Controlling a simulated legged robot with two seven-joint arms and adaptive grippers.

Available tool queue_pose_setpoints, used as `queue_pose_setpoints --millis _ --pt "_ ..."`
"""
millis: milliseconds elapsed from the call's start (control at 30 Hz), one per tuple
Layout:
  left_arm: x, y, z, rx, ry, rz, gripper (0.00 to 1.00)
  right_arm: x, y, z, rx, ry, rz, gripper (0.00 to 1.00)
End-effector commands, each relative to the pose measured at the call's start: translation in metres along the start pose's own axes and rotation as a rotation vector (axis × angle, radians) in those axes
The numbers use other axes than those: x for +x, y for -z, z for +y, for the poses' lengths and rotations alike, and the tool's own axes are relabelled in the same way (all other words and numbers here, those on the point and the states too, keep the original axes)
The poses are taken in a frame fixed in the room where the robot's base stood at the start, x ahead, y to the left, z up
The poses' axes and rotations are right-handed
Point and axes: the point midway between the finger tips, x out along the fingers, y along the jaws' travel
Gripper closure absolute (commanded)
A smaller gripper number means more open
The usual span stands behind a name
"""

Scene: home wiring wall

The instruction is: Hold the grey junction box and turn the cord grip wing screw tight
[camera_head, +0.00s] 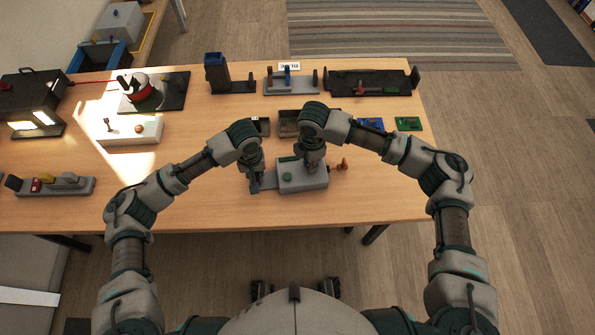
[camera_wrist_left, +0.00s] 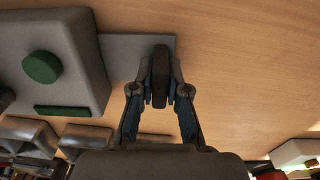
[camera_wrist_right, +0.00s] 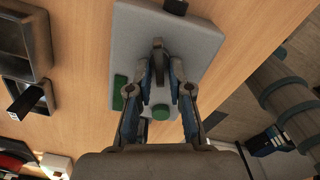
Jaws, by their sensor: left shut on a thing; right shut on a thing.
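The grey junction box (camera_head: 304,185) lies on the near middle of the table, with a round green knob (camera_head: 288,177) and a green strip on top. A flat grey plate (camera_wrist_left: 122,46) extends from its left side. My left gripper (camera_head: 254,188) is shut on a dark upright post (camera_wrist_left: 160,72) on that plate. My right gripper (camera_head: 312,168) is above the box, shut on a thin upright grey wing (camera_wrist_right: 158,55), seemingly the wing screw; the fingers partly hide it. The box also shows in the right wrist view (camera_wrist_right: 190,40).
Grey open trays (camera_head: 288,124) stand just behind. Green and blue boards (camera_head: 408,124) lie at right, several fixtures line the back, and a grey block with switches (camera_head: 60,186) is at left. The near right table is clear.

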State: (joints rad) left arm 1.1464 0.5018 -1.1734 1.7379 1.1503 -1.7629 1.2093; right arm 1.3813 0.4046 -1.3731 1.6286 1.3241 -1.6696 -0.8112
Motion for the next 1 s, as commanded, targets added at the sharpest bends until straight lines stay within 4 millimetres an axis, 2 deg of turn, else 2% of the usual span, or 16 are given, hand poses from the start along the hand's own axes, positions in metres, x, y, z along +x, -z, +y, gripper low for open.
queue_pose_setpoints --millis 133,400,600,833,867,900,967,1000 --pt "0.0002 -0.0004 0.0 0.001 0.001 -0.001 1.0 0.0001 0.0004 0.0019 0.132 0.0 0.002 1.0" --pt "0.0003 -0.0003 -0.0004 0.0 0.001 -0.001 1.0 -0.0002 -0.0007 0.0023 0.159 0.0 -0.001 1.0" --pt "0.0003 -0.0003 -0.0008 0.0 0.003 -0.001 1.0 -0.0001 -0.0017 0.0046 0.322 0.0 -0.001 1.0" --pt "0.0004 -0.0002 -0.0012 -0.001 0.004 -0.001 1.0 -0.0002 -0.0023 0.0046 0.332 0.0 -0.002 1.0" --pt "0.0004 -0.0002 -0.0013 -0.001 0.004 -0.001 1.0 -0.0003 -0.0025 0.0046 0.335 0.0 -0.003 0.77" --pt "0.0004 -0.0001 -0.0013 -0.001 0.004 -0.001 1.0 -0.0003 -0.0025 0.0046 0.334 -0.001 -0.003 0.67" --pt "0.0005 -0.0001 -0.0013 -0.001 0.004 -0.001 1.0 -0.0003 -0.0022 0.0046 0.333 0.0 -0.003 0.53" --pt "0.0005 -0.0001 -0.0011 -0.001 0.003 -0.001 1.0 -0.0003 -0.002 0.0046 0.333 0.0 -0.002 0.53"
